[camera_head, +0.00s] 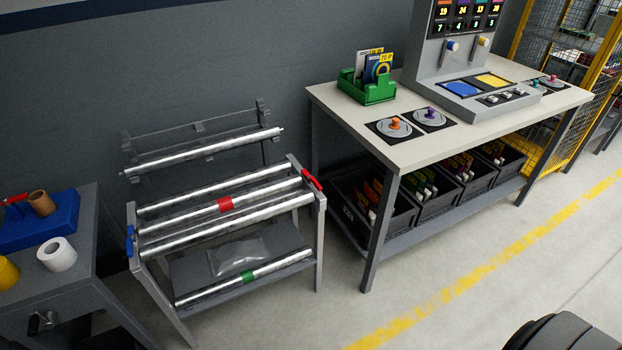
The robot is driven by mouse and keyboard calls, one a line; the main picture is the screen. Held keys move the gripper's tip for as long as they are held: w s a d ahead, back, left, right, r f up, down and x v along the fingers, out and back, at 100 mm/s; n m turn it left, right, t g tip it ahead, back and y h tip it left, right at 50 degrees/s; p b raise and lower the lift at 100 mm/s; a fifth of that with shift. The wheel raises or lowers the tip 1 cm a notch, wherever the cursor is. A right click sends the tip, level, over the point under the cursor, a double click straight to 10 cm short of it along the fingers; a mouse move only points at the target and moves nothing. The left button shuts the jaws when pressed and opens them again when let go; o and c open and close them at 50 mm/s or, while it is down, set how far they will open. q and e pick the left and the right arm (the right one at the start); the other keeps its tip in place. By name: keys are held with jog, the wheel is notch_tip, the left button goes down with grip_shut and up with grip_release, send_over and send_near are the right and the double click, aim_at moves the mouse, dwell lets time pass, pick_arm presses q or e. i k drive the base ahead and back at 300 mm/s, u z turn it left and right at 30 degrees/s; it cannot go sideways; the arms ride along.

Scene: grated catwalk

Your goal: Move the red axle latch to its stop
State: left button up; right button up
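The red axle latch (312,180) is a small red lever at the right end of a grey roller rack (318,225), on top of its right side frame. It slants down toward the right front. A steel axle with a red band (225,204) lies across the rack among other bare axles. A blue latch (129,241) sits on the rack's left side frame. A lower axle carries a green band (248,277). Whether the red latch touches a stop is too small to tell.
Left of the rack, a grey cabinet (85,285) holds a blue tray (62,222) and tape rolls. Right of it, a workbench (345,100) carries a green bin (368,91) and a control console (440,60), with black crates below. The floor before the rack looks clear.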

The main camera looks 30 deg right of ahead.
aim_at(310, 179)
jog(key=z, duration=0.4)
jog(key=i, duration=1)
jog(key=u, duration=0.45)
